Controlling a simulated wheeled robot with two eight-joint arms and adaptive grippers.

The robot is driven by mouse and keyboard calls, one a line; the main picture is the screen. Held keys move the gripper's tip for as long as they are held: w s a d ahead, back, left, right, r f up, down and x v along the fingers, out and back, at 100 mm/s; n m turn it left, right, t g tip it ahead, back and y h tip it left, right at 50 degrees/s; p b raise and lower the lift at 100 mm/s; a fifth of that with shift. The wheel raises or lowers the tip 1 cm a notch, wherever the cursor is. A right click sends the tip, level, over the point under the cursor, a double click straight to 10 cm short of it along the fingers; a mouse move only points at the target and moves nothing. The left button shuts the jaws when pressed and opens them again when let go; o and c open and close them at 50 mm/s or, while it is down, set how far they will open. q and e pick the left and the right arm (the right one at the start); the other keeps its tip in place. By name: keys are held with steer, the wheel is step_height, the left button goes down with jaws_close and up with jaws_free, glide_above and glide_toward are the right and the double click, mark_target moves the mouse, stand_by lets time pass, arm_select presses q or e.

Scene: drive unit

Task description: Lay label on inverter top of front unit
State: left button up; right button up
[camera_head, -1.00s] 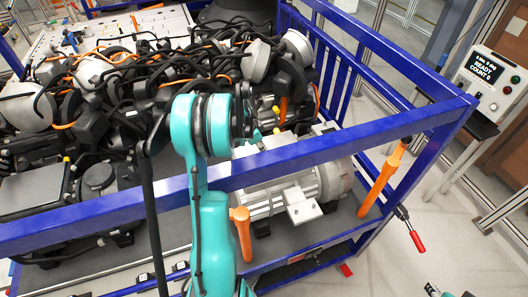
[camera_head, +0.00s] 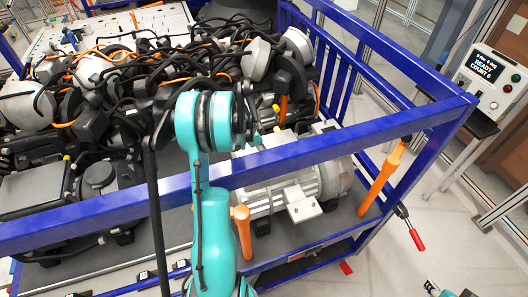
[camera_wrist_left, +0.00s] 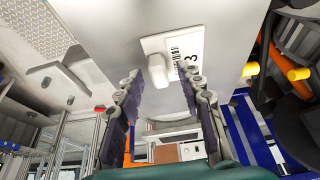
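The white label (camera_wrist_left: 172,52), with a barcode, a "3" and a pale raised grip block, lies against a smooth grey surface (camera_wrist_left: 228,22) in the left wrist view, seemingly the inverter top. My left gripper (camera_wrist_left: 163,75) has its two fingers spread on either side of the grip block, with visible gaps. In the head view the teal left arm reaches over the blue rail, and its gripper is largely hidden behind the arm. The front unit's grey finned motor (camera_head: 290,190) sits beneath the rail. At the bottom right, only a small part of my right arm's end (camera_head: 440,290) shows.
A blue frame rail (camera_head: 330,150) crosses in front of the unit. Orange posts (camera_head: 382,180) (camera_head: 242,232) stand by it. Black and orange cables (camera_head: 130,75) crowd the left. A control box (camera_head: 490,80) stands at right. The floor at right is mostly clear.

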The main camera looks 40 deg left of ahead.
arm_select(q)
steer(key=b+v, duration=0.1)
steer(key=v, duration=1.1)
steer(key=shift+a+r, duration=0.1)
